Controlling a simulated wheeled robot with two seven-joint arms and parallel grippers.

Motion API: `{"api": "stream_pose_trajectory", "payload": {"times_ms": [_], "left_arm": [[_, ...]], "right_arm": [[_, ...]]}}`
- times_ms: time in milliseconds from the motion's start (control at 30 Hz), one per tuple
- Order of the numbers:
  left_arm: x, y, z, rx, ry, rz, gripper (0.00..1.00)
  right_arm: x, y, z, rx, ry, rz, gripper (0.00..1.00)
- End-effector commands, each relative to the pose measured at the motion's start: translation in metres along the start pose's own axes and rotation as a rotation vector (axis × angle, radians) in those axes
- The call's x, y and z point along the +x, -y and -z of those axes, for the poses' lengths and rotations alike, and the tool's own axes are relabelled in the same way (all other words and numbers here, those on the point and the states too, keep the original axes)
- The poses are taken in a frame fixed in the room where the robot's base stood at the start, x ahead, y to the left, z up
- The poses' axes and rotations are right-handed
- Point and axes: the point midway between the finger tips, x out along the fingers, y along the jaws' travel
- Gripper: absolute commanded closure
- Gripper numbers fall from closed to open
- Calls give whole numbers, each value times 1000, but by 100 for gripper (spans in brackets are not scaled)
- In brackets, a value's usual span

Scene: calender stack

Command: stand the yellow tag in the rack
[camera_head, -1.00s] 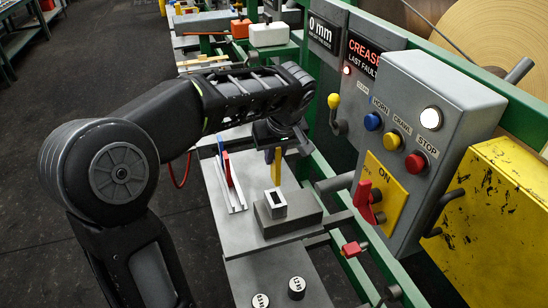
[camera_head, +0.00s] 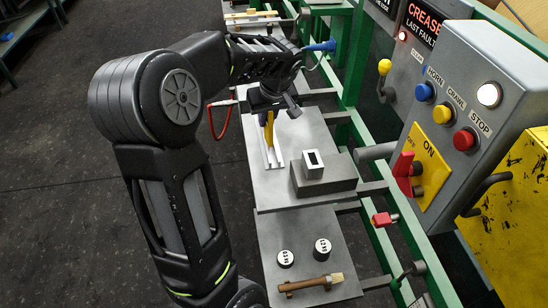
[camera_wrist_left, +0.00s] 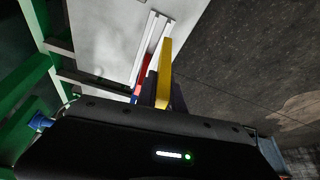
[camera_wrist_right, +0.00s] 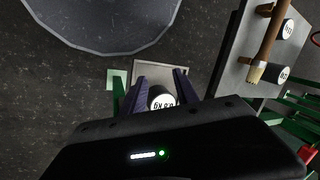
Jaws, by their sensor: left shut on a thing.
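My left gripper (camera_head: 266,112) is shut on the yellow tag (camera_head: 268,132), which hangs down from the fingers. In the left wrist view the yellow tag (camera_wrist_left: 165,70) sticks out between the dark fingers. The rack (camera_head: 279,160) is a pair of pale rails on the grey table. The tag is over or at the rack's rails; whether it touches them I cannot tell. A red tag (camera_wrist_left: 145,62) and a blue tag (camera_wrist_left: 135,97) show at the rack in the left wrist view. My right gripper (camera_wrist_right: 175,85) shows only in its wrist view, its fingers apart.
A grey block (camera_head: 327,181) with a white slotted piece (camera_head: 313,164) stands right of the rack. Nearer lie two round weights (camera_head: 322,248) and a wooden-handled brush (camera_head: 312,284). The control panel (camera_head: 470,110) rises at right. A labelled weight (camera_wrist_right: 161,98) appears between the right fingers, apparently beyond them.

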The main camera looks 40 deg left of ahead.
Motion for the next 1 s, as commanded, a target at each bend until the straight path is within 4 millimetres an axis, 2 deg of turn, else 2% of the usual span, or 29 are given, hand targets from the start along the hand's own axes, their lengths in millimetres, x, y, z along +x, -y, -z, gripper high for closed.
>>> {"api": "stream_pose_trajectory", "payload": {"times_ms": [67, 200, 300, 667, 767, 1000], "left_arm": [[8, 0, 10, 33, 1, -14, 100], [7, -16, 17, 116, 0, -49, 100], [6, -21, 19, 149, 0, -63, 100], [7, -21, 18, 163, 1, -68, 100], [14, -21, 15, 163, 2, -66, 100], [52, -21, -1, 165, 3, -65, 100]], "right_arm": [[-1, 0, 0, 0, 0, 0, 64], [0, 0, 0, 1, 0, 0, 64], [0, 0, 0, 1, 0, 0, 64], [-1, 0, 0, 1, 0, 0, 64], [-2, 0, 0, 1, 1, -1, 64], [-7, 2, -1, 2, 2, -2, 64]]}}
